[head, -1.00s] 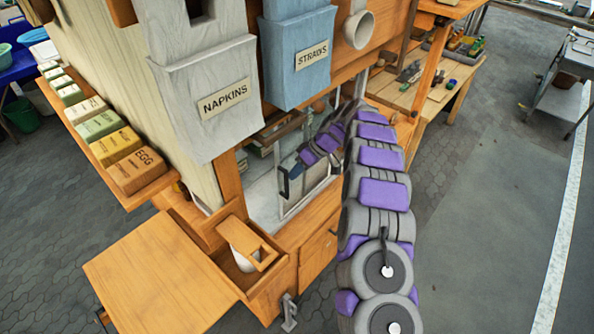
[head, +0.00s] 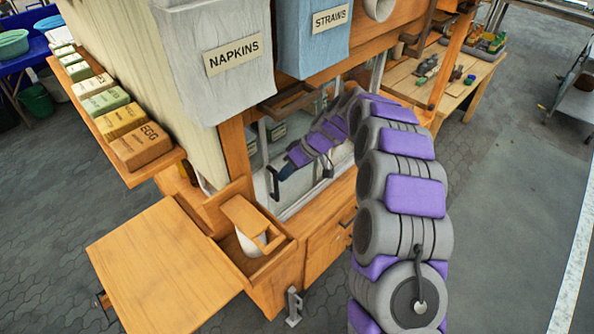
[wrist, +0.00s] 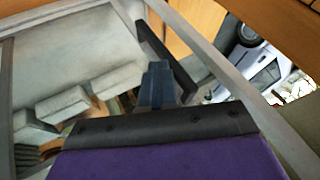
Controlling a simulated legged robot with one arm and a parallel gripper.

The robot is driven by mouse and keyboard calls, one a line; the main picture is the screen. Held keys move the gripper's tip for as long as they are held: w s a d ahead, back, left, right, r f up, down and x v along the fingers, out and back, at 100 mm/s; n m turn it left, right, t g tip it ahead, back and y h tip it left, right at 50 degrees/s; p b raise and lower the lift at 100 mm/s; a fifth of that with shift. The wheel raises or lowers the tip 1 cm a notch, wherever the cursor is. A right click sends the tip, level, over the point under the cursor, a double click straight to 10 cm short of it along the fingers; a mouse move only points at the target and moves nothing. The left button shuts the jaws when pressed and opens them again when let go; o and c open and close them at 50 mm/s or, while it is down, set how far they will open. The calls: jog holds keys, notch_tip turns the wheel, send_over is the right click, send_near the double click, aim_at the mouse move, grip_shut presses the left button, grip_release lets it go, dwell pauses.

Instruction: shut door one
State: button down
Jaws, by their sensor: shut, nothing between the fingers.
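A grey metal-framed panel with a black bar handle (head: 272,183) is at the cart's low opening, below the napkins and straws bins. No label shows which door it is. My gripper (head: 283,172) is shut and empty, reaching into this opening close by the handle. In the wrist view my blue fingertips (wrist: 158,70) are together just beside the black handle (wrist: 166,52); I cannot tell whether they touch. The grey frame (wrist: 215,62) runs diagonally at the right. My arm hides part of the opening in the head view.
A wooden box with a scoop-like wooden lid (head: 245,222) and a flat wooden shelf (head: 165,268) stick out at front left. A drawer (head: 330,240) lies under the opening.

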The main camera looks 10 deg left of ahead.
jog(key=s+a+b, duration=0.3)
jog(key=s+a, duration=0.1)
jog(key=s, duration=0.1)
jog(key=shift+s, duration=0.2)
jog(key=shift+a, duration=0.1)
jog(key=w+d+r, duration=0.5)
jog(key=d+r, duration=0.2)
jog(key=d, duration=0.1)
jog(key=s+d+r+m+h+b, duration=0.25)
jog(key=s+d, duration=0.25)
jog(key=s, duration=0.5)
jog(key=s+d+r+m+h+b, duration=0.1)
jog(key=s+d+m, duration=0.3)
jog(key=s, duration=0.6)
jog(key=s+d+f+m+h, duration=0.2)
jog(key=s+d, duration=0.4)
jog(key=s, duration=0.4)
jog(key=s+d+f+m+h+b, duration=0.1)
jog(key=s+d+f+m, duration=0.2)
jog(key=s+d, duration=0.4)
jog(key=s+f, duration=0.1)
jog(key=s, duration=0.3)
jog(key=shift+f+h, duration=0.3)
jog(key=shift+h, duration=0.05)
